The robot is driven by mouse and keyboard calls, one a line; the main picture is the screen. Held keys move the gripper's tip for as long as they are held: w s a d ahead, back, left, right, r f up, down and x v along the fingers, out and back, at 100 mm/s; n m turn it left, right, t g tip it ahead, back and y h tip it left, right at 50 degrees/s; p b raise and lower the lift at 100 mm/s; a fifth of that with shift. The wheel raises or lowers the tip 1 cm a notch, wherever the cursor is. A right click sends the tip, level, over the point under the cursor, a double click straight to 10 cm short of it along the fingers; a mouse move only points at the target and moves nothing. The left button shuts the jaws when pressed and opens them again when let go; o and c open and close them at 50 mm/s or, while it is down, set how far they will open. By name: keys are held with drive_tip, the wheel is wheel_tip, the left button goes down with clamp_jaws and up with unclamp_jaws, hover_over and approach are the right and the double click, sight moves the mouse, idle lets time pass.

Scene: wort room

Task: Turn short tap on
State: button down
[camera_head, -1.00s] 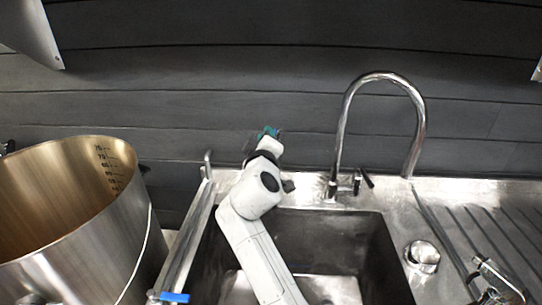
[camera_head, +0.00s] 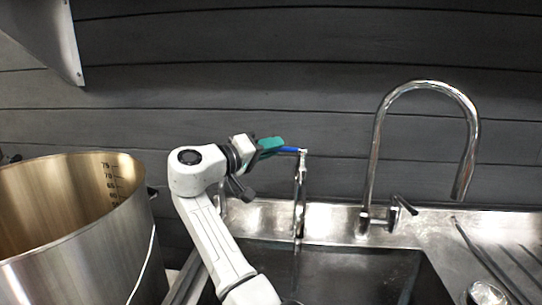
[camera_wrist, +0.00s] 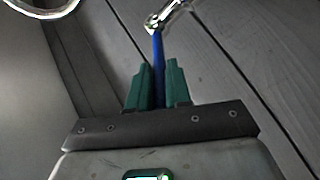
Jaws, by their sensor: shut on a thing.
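The short tap (camera_head: 301,185) is a slim chrome upright at the back left of the sink, with a blue lever (camera_head: 288,149) at its top pointing left. My gripper (camera_head: 270,147) has green fingers that are shut on this lever from the left. In the wrist view, the blue lever (camera_wrist: 158,60) runs out from between the green fingers (camera_wrist: 153,88) to the chrome tap head (camera_wrist: 166,15). The lever's near end is hidden between the fingers.
A tall chrome gooseneck tap (camera_head: 372,150) with a side lever stands to the right. The steel sink (camera_head: 350,270) lies below. A large steel pot (camera_head: 100,265) stands close on the left. A dark plank wall (camera_head: 300,60) is behind.

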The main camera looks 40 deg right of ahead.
drive_tip(key=shift+w+d+f+m+g, duration=0.15)
drive_tip(key=shift+w+m+g, duration=0.3)
drive_tip(key=shift+g, duration=0.45)
drive_tip(key=c, duration=1.1)
unclamp_jaws()
drive_tip(key=s+a+r, duration=0.1)
drive_tip(key=s+r, duration=0.3)
drive_tip(key=s+a+r, duration=0.1)
drive_tip(key=s+r, duration=0.3)
drive_tip(key=s, duration=0.1)
drive_tip(key=s+a+r, duration=0.1)
drive_tip(key=s+r, duration=0.3)
drive_tip(key=r, duration=0.1)
drive_tip(key=shift+s+a, duration=0.15)
drive_tip(key=shift+s, duration=0.1)
drive_tip(key=shift+c, duration=0.4)
